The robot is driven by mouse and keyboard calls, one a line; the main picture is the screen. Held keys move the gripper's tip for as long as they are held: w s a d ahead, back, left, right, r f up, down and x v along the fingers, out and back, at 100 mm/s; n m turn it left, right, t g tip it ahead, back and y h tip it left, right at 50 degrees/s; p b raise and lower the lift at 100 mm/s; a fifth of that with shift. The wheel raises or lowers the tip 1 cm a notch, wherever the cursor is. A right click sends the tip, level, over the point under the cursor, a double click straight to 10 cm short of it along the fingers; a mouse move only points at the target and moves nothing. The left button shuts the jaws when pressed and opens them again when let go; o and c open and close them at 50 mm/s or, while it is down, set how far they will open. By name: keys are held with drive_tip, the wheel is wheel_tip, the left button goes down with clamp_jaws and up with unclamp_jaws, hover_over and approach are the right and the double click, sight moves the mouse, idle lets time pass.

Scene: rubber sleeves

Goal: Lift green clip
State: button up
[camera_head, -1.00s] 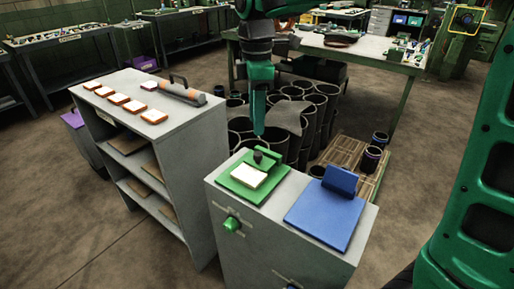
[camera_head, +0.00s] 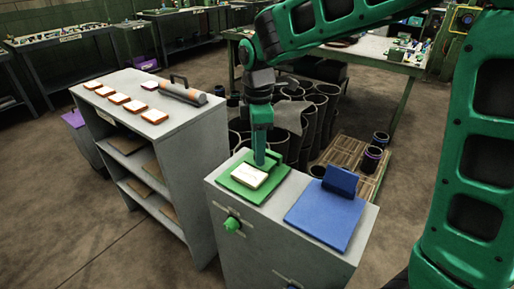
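A green base plate (camera_head: 241,187) lies on the left part of the grey cabinet top, with a white pad (camera_head: 249,178) on it. The green clip (camera_head: 271,157) stands at the back of this plate, mostly hidden behind my gripper. My gripper (camera_head: 260,162) points straight down at the clip, just behind the white pad. Its fingers overlap the clip in this view, so I cannot tell whether they touch it or are closed on it.
A blue plate (camera_head: 322,219) with an upright blue clip (camera_head: 340,180) lies to the right on the same cabinet (camera_head: 270,240). A grey shelf unit (camera_head: 180,140) with several small pads and a handled tool (camera_head: 182,93) stands left. Black sleeves (camera_head: 322,105) stand behind.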

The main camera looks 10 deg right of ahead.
clamp_jaws()
